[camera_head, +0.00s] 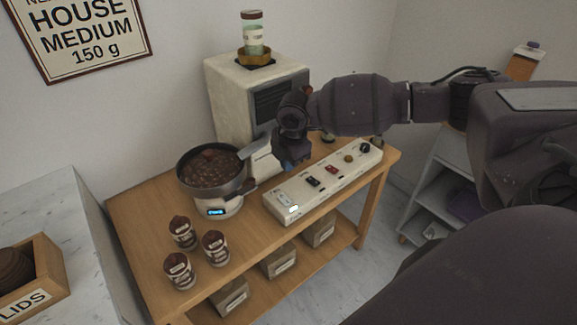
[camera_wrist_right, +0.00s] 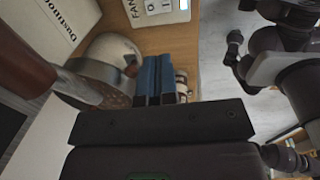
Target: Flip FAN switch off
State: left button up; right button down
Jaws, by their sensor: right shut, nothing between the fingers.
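A long white switch panel (camera_head: 325,180) lies on the wooden cart, with small switches and dark knobs along its top. In the right wrist view, the panel's end (camera_wrist_right: 158,12) shows the lettering FAN beside a pale switch at the top edge. The switch at the panel's near left end (camera_head: 284,199) is pale; its position is too small to tell. My right gripper (camera_head: 291,160) is above the cart, behind the panel and near the roaster. Its blue fingers (camera_wrist_right: 154,80) are shut and empty, apart from the panel. My left gripper is out of view.
A pan of dark beans (camera_head: 212,168) sits on a scale (camera_head: 217,210) left of the gripper. A cream roaster (camera_head: 232,95) stands behind. Several labelled cups (camera_head: 216,248) stand at the front left. A marble counter (camera_head: 40,200) is at far left.

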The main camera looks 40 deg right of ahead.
notch_tip(320, 180, up, 10)
jog(key=b, duration=0.3)
send_over(283, 195)
jog(key=s, duration=0.3)
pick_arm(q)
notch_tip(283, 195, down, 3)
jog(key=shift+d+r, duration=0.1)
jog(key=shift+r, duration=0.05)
pick_arm(e)
jog(key=shift+s, duration=0.1)
jog(key=w+f+b, duration=0.1)
jog(key=f, duration=0.6)
jog(key=f+b, duration=0.2)
jog(key=f, duration=0.6)
jog(key=w+f+b, duration=0.1)
jog(key=f, duration=0.6)
jog(key=shift+w+f+b, duration=0.3)
jog(key=shift+w+f, duration=0.05)
jog(key=shift+f, duration=0.05)
jog(key=shift+w+f, duration=0.1)
jog(key=shift+f, duration=0.4)
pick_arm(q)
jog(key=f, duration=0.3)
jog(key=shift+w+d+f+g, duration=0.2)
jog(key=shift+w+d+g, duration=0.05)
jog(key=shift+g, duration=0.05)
